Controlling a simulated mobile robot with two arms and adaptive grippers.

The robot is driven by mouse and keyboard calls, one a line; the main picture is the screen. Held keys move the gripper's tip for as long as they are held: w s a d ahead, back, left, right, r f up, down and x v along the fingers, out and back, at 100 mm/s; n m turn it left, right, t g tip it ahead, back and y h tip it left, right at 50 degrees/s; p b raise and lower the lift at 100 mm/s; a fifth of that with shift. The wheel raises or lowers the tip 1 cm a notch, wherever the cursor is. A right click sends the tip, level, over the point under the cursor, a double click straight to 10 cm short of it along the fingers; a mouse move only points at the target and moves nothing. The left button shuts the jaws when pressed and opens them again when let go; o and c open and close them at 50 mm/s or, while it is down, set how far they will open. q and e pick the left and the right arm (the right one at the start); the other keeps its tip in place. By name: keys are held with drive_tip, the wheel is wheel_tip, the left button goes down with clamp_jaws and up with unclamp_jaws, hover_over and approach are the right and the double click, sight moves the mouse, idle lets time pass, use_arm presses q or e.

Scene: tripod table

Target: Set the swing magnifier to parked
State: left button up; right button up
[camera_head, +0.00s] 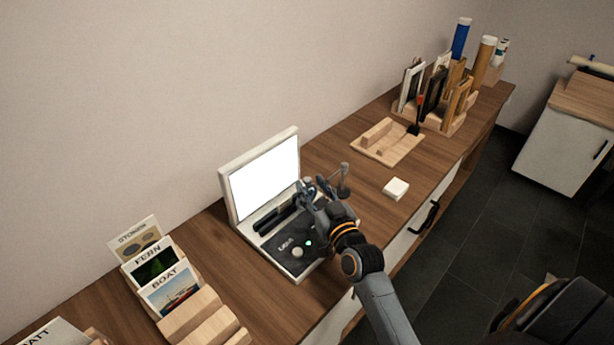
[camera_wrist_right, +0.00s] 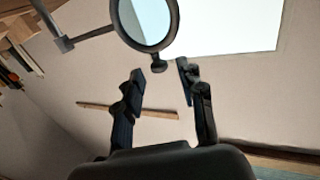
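The swing magnifier shows in the right wrist view as a round lens (camera_wrist_right: 148,18) with a dark rim and a small dark knob (camera_wrist_right: 158,65) at its lower edge. A grey arm joins it to a post at the left. In the head view a grey post (camera_head: 344,180) stands right of the lit panel device (camera_head: 265,178); the lens is mostly hidden by my right gripper (camera_head: 308,184). That gripper is open. In the wrist view its two fingers (camera_wrist_right: 161,75) are apart, with the knob just ahead of the gap; I see no grip on it. My left gripper is not in view.
The device base has a black control plate (camera_head: 285,243) with a pale knob and green light. A white block (camera_head: 396,188) lies to the right. A wooden tray (camera_head: 388,142) and upright racks (camera_head: 440,100) stand farther back. A card holder (camera_head: 200,310) stands at front left.

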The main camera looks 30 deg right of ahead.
sight(309, 182)
drive_tip(key=shift+w+d, duration=0.1)
drive_tip(key=shift+w, duration=1.6)
clamp_jaws()
